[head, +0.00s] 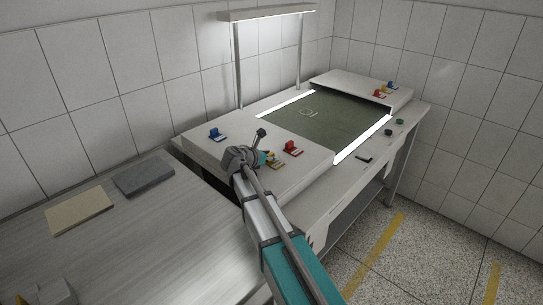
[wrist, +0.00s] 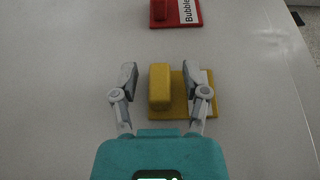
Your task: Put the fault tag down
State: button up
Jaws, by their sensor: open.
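A yellow tag with an upright block handle (wrist: 160,88) and a flat base with a pale label lies on the white panel; it also shows in the head view (head: 277,166). The label's text is not readable. My gripper (wrist: 165,84) is open, with one finger on each side of the yellow handle. A gap shows between the left finger and the handle; the right finger is over the base. In the head view my gripper (head: 266,158) is at the tag, partly hiding it. A red tag (wrist: 176,13) labelled "Bubble..." lies just beyond it.
A blue tag (head: 217,134) lies on the near panel (head: 222,150). Several more tags lie on the far panel (head: 335,82), across the green inspection surface (head: 325,122) with bright light strips. A lamp frame (head: 266,14) stands behind. A black object (head: 363,157) lies on the front ledge.

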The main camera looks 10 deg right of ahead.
jog(key=shift+r, duration=0.15)
jog(key=shift+s+a+r, duration=0.1)
jog(key=shift+a+r, duration=0.05)
jog(key=p+v, duration=0.4)
jog(key=v, duration=0.5)
jog(key=shift+s+a+r, duration=0.1)
jog(key=shift+s+a, duration=0.15)
jog(key=shift+a, duration=0.05)
jog(key=shift+p+v, duration=0.35)
jog(key=shift+v, duration=0.55)
dwell(1.3)
